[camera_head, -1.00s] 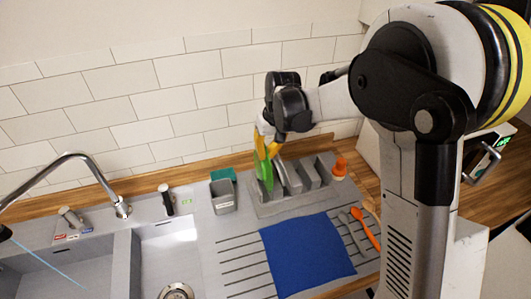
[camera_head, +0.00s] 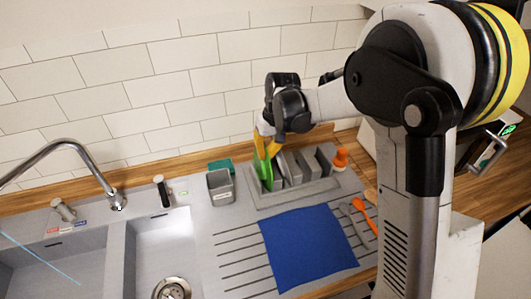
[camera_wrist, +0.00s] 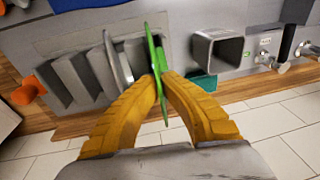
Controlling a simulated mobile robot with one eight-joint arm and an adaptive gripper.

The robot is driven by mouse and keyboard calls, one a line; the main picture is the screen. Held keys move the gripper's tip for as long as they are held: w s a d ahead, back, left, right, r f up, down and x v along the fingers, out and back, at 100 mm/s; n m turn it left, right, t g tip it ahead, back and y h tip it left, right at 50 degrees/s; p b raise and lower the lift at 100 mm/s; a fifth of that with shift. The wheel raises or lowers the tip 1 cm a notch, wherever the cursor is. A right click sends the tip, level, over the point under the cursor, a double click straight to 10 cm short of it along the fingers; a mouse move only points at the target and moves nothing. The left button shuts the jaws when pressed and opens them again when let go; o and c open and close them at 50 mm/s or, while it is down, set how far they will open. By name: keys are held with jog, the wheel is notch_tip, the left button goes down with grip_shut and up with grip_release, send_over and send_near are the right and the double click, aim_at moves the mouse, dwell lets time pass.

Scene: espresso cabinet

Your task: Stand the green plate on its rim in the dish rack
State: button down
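The green plate (camera_head: 264,172) is upright, edge-on, at the left end of the grey dish rack (camera_head: 311,189). In the wrist view the plate (camera_wrist: 153,52) stands between the yellow fingers of my gripper (camera_wrist: 161,84), which are closed in on it from both sides. In the head view my gripper (camera_head: 265,150) points down from above the rack, at the plate's upper part. The plate's lower edge is at the leftmost slot; I cannot tell whether it touches the rack floor. A pale thin disc (camera_wrist: 118,58) stands in the rack beside it in the wrist view.
A grey square cup (camera_head: 221,187) stands just left of the rack, with a teal item (camera_head: 220,163) behind it. An orange-topped bottle (camera_head: 340,159) stands right of the rack. A blue cloth (camera_head: 305,248) lies in front. The sink and faucet (camera_head: 80,150) are at left.

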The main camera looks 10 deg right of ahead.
jog(key=c, duration=1.5)
grip_release()
jog(key=shift+c, duration=0.2)
